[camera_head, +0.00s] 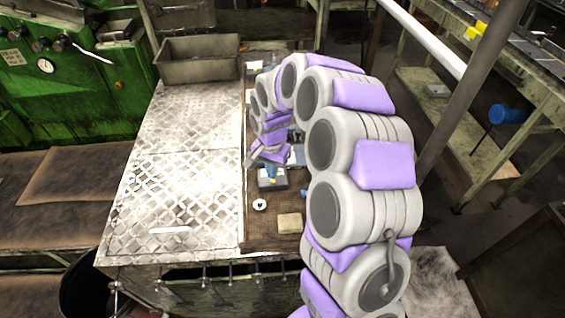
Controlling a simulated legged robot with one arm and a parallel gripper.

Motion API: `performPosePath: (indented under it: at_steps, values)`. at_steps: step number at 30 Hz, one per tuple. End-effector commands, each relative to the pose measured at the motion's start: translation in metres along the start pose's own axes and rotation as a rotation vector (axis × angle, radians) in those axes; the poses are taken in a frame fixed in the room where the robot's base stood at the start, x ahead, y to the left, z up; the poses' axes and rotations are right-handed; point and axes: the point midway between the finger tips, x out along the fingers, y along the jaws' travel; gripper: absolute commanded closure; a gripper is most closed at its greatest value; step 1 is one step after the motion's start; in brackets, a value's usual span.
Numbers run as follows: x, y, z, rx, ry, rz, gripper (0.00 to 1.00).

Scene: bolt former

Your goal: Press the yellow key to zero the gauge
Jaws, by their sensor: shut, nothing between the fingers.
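My gripper (258,158) hangs at the end of my arm over the brown mat on the workbench, and its fingers look closed and empty. A small grey block-like device (271,184) with a blue part on top sits on the mat just below and to the right of the fingers. It may be the gauge, but it is too small to be sure. I cannot make out a yellow key on it. I cannot tell whether the fingers touch the device. My arm hides the mat's right part and some small items behind the gripper.
A round white piece (260,204) and a beige block (289,223) lie on the mat (262,236) nearer the front. The diamond-plate bench top (185,165) on the left is mostly clear. A metal bin (198,62) stands at its back. A green machine (85,85) is far left.

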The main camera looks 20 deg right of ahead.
Motion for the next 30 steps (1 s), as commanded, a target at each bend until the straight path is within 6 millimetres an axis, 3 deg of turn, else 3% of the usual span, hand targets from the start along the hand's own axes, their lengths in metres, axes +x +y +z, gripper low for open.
performPosePath:
  at_steps: [30]
  values:
    - [0.0088, 0.0003, 0.0000, 0.000, 0.001, 0.001, 1.00]
